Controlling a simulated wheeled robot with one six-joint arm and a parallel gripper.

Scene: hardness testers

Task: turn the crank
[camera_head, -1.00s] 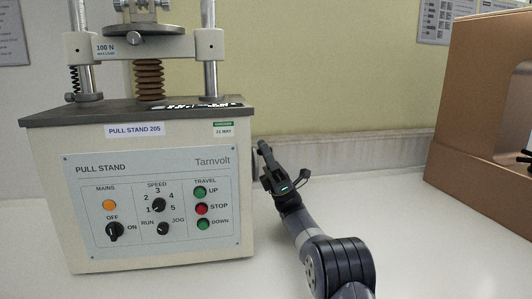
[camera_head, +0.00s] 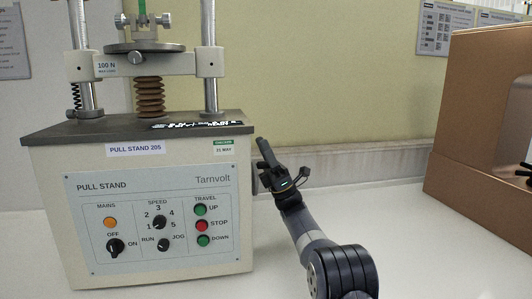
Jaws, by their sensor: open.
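The pull stand (camera_head: 140,205) is a cream box with a dark top plate, a front control panel and two posts carrying a crosshead (camera_head: 145,64). No crank can be made out clearly; the stand's right side is turned away and partly behind my gripper. My gripper (camera_head: 266,152) is just right of the stand's right front edge, pointing up and away from the camera. Its jaws are open and seen nearly edge-on, with nothing visible between them. I cannot tell whether it touches anything on the stand's side.
A brown open-fronted housing (camera_head: 480,120) stands at the right. A ledge (camera_head: 370,158) and a yellow-green wall lie behind. Posters hang on the wall.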

